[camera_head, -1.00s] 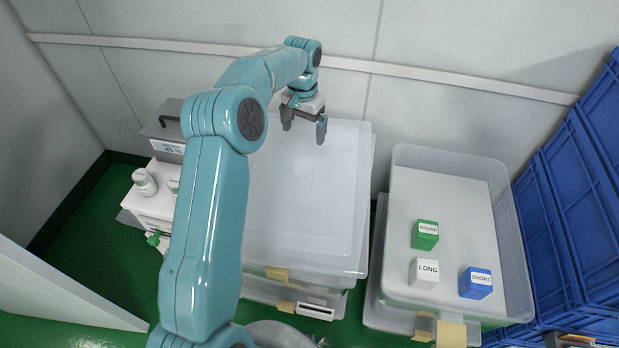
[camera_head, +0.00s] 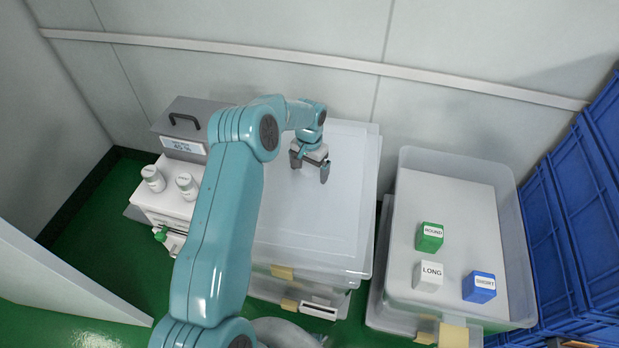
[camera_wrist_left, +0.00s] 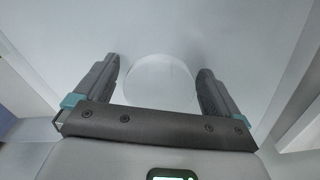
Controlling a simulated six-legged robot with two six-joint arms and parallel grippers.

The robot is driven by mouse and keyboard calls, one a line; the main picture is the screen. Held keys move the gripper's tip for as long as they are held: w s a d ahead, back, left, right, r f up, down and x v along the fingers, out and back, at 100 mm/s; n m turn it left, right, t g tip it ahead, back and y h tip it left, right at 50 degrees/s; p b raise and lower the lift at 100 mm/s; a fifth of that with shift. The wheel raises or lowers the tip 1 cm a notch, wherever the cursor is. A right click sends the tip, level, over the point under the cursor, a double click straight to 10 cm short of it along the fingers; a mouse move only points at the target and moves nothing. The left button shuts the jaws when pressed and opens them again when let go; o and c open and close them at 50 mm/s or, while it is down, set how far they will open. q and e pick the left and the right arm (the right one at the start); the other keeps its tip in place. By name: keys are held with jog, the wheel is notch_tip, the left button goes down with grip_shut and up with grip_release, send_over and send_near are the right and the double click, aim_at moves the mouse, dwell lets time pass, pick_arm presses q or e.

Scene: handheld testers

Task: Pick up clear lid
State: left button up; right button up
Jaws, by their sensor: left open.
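A faint, clear round disc, which looks like the clear lid (camera_wrist_left: 160,85), lies on the translucent flat top (camera_head: 310,215) of the left bin. In the head view my left gripper hides it. My left gripper (camera_head: 309,172) is open, pointing down above that top. In the left wrist view its fingers (camera_wrist_left: 158,66) stand on either side of the disc, with nothing held. I cannot tell how far above the disc the fingertips are. My right gripper is not in view.
The right clear bin (camera_head: 408,190) is open and holds a green block (camera_head: 429,237), a white block (camera_head: 430,276) and a blue block (camera_head: 479,287). Blue crates (camera_head: 575,200) stand at right.

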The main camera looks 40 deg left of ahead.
pick_arm(q)
jog(key=shift+f, duration=0.25)
jog(key=c, duration=1.4)
jog(key=shift+r, duration=0.1)
